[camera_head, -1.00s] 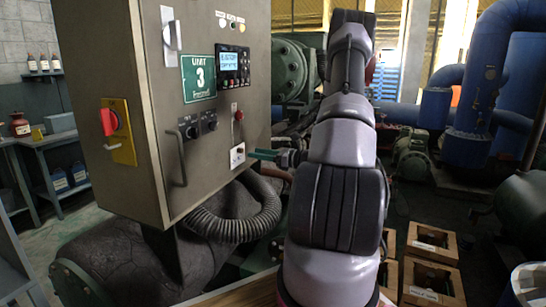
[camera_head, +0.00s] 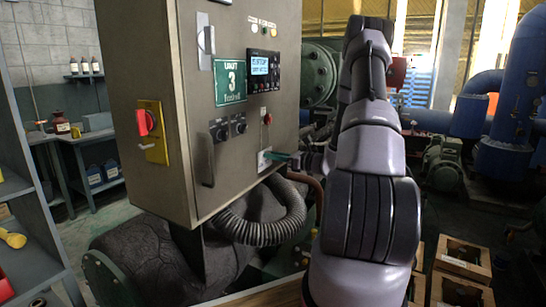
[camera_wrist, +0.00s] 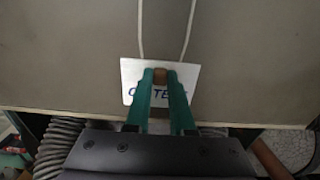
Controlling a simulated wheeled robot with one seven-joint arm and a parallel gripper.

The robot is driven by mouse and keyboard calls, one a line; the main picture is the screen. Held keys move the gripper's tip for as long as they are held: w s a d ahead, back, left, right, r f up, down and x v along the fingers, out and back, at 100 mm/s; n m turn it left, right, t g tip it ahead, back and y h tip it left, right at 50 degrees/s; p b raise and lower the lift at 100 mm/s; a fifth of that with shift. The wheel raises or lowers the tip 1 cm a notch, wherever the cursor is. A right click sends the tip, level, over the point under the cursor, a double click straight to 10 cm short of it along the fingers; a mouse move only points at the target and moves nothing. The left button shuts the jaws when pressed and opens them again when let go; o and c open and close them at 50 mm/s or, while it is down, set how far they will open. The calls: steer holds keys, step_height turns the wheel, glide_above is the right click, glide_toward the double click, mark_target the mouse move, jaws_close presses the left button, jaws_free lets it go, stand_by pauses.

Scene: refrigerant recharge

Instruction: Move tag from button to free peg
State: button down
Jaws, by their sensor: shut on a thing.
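The tag (camera_wrist: 188,72) is a white plate with blue letters partly hidden by my fingers. Two thin cords run up from it across the grey cabinet face in the wrist view. In the head view the tag (camera_head: 262,162) hangs low near the cabinet's right edge, below the red button (camera_head: 268,118). My gripper (camera_wrist: 162,77) has green fingers, shut on the tag at a small brown piece at its upper middle. My gripper (camera_head: 281,157) reaches the tag from the right in the head view. I cannot make out the free peg.
The grey cabinet (camera_head: 165,195) carries a green sign (camera_head: 230,80), a display panel (camera_head: 263,70), two black knobs (camera_head: 229,129), a handle (camera_head: 206,160) and a red-yellow switch (camera_head: 151,131). A corrugated hose (camera_head: 262,230) curves below. A shelf (camera_head: 30,260) stands at left.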

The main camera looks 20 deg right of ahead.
steer(key=shift+r, duration=0.1)
steer(key=shift+r, duration=1.5)
glide_toward(264, 145)
steer(key=shift+v, duration=1.2)
steer(key=shift+s+a, duration=0.1)
steer(key=shift+s, duration=0.05)
